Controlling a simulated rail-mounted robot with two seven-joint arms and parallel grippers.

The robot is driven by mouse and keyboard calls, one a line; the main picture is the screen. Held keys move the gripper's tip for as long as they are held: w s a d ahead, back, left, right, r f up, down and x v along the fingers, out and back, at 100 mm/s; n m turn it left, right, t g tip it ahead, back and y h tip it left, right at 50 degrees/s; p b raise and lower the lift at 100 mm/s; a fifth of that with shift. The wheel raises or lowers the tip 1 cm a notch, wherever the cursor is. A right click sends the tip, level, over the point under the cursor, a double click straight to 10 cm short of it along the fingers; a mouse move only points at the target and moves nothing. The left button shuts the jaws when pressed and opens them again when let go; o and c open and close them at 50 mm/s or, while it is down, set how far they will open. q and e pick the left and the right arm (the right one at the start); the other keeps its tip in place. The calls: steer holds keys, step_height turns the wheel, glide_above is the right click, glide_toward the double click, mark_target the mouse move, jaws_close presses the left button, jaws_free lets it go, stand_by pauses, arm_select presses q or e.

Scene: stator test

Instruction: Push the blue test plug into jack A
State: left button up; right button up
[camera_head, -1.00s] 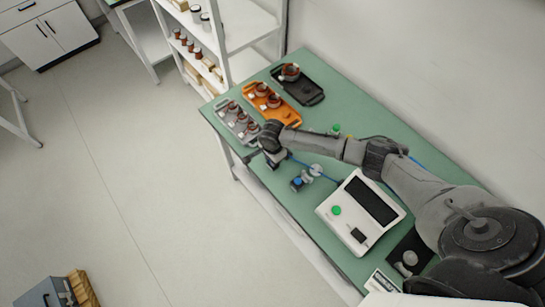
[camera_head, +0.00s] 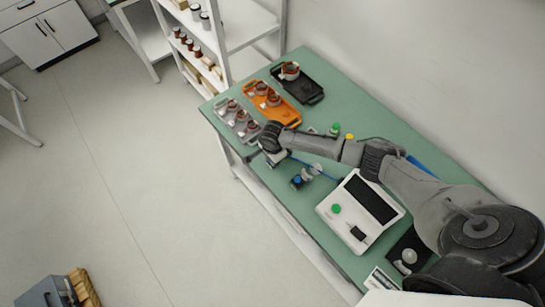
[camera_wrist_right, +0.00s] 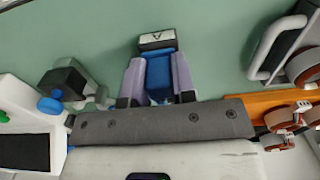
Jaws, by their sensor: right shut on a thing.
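My right gripper (camera_wrist_right: 157,84) is shut on the blue test plug (camera_wrist_right: 158,73), with one pale finger on each side of it. Straight ahead of the plug in the right wrist view is a small dark block with a white face marked A, jack A (camera_wrist_right: 157,40). The plug's front end is at or very near the block; I cannot tell whether it is inside. In the head view my right gripper (camera_head: 278,158) is low over the front edge of the green table, and the plug and jack are hidden or too small to make out. My left gripper is not in view.
A white tester (camera_head: 333,222) with a green button and dark screen stands on the table (camera_head: 375,130). A dark fixture with a blue knob (camera_head: 297,181) is between it and my gripper. Grey (camera_head: 219,104), orange (camera_head: 293,114) and black (camera_head: 312,87) trays hold copper-coloured stators at the far end.

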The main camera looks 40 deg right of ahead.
steer(key=o, duration=0.8)
steer(key=shift+o, duration=1)
step_height(320, 180, up, 14)
steer(key=p, duration=0.1)
steer(key=shift+p, duration=0.35)
steer(key=shift+f, duration=0.1)
